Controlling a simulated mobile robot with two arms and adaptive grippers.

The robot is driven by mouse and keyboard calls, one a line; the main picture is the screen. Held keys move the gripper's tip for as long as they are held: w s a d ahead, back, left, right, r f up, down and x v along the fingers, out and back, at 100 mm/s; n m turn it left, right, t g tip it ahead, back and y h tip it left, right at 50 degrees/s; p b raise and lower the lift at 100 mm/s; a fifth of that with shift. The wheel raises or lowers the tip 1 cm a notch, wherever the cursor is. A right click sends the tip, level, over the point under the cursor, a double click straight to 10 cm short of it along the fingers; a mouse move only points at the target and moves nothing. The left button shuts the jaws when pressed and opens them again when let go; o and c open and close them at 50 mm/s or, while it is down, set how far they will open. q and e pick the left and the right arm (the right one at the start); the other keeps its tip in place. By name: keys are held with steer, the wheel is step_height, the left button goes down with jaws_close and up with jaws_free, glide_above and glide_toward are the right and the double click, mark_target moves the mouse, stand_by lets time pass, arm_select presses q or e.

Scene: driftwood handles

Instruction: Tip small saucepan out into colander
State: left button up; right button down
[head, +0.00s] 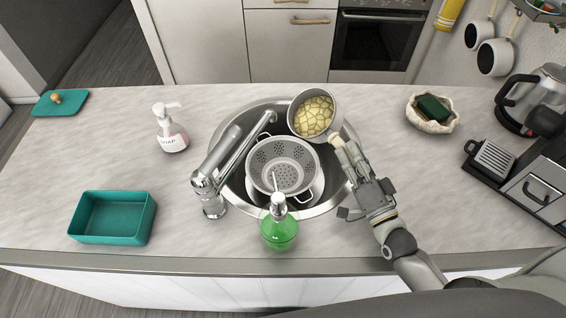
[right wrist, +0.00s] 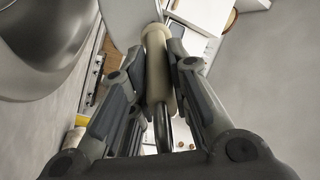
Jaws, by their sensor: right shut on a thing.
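The small saucepan (head: 333,97) is held up over the far right part of the sink, its mouth facing the camera. Pale yellow chunks (head: 313,116) lie inside it. My right gripper (head: 342,150) is shut on its cream handle, which also shows between the fingers in the right wrist view (right wrist: 156,62). The grey colander (head: 283,190) stands in the sink, nearer than the saucepan and to its left. Its perforated bowl looks empty. My left gripper is not in view.
The tap (head: 205,180) reaches over the sink (head: 238,198) left of the colander. A green soap bottle (head: 279,230) stands at the sink's near edge. A white soap dispenser (head: 170,132), a teal tub (head: 112,220) and a sponge dish (head: 432,118) stand on the worktop.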

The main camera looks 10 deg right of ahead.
steer(key=shift+a+r, duration=0.1)
steer(key=shift+r, duration=0.2)
steer(key=shift+s+a+r+n, duration=0.15)
steer(key=shift+s+a+n, duration=0.05)
steer(key=shift+s+n, duration=0.1)
steer(key=shift+w, duration=0.1)
steer(key=shift+w, duration=0.1)
steer(key=shift+r+n, duration=0.1)
steer(key=shift+n, duration=0.2)
steer(key=shift+s+a+r+y, duration=0.1)
steer(key=shift+s+a+y, duration=0.15)
steer(key=shift+y, duration=0.15)
steer(key=shift+w+n, duration=0.1)
steer(key=shift+n, duration=0.2)
